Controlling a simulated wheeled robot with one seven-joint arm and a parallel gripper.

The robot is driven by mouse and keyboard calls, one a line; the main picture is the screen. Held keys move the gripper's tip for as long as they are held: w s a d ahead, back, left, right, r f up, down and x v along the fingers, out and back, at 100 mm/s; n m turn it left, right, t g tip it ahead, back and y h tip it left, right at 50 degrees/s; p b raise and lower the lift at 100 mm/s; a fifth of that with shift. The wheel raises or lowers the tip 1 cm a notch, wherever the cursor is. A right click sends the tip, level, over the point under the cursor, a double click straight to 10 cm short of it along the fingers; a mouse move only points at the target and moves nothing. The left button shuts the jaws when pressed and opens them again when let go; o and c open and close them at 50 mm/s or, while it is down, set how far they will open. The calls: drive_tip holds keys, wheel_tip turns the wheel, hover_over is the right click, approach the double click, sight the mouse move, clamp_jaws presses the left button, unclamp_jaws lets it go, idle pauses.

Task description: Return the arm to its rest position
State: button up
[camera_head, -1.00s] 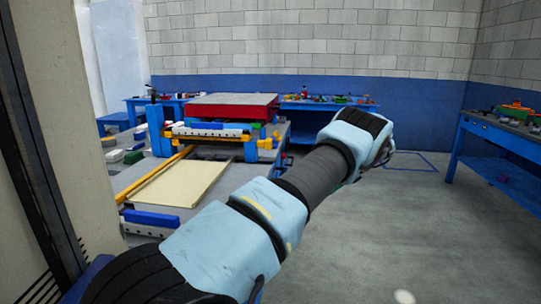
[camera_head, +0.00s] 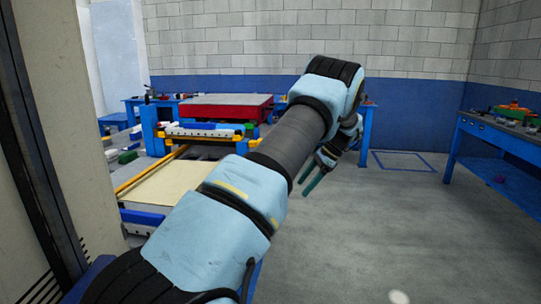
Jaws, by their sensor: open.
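My arm reaches from the lower left up to the middle of the head view, its elbow raised in front of the far benches. My gripper (camera_head: 307,179) hangs below and behind the elbow, right of the panel machine. Its two thin green fingers point down and to the left, apart, with nothing seen between them. It is over open floor and touches nothing that I can see. Part of the wrist is hidden behind the arm.
The blue machine with a red press (camera_head: 226,107) and a pale panel (camera_head: 165,185) stands on the left, partly hidden by my arm. A blue workbench (camera_head: 500,135) with tools is at the right. The grey floor (camera_head: 400,215) between is clear. A beige column is at the left edge.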

drive_tip(key=s+a+r+n+h, duration=0.2)
drive_tip(key=s+a+r+n, duration=0.15)
drive_tip(key=a, duration=0.35)
drive_tip(key=s+a+n+h, duration=0.1)
drive_tip(key=s+a+n, duration=0.3)
drive_tip(key=s, duration=0.4)
drive_tip(key=s+a+r+n+t+h, duration=0.1)
drive_tip(key=s+a+n+h, duration=0.1)
drive_tip(key=s, duration=0.7)
drive_tip(key=s+a+r+n+h, duration=0.1)
drive_tip(key=s+a+n, duration=0.4)
drive_tip(key=s, duration=0.4)
drive_tip(key=shift+a+r+n+h, duration=0.15)
drive_tip(key=shift+a+n+h, duration=0.15)
drive_tip(key=shift+n+h, duration=0.15)
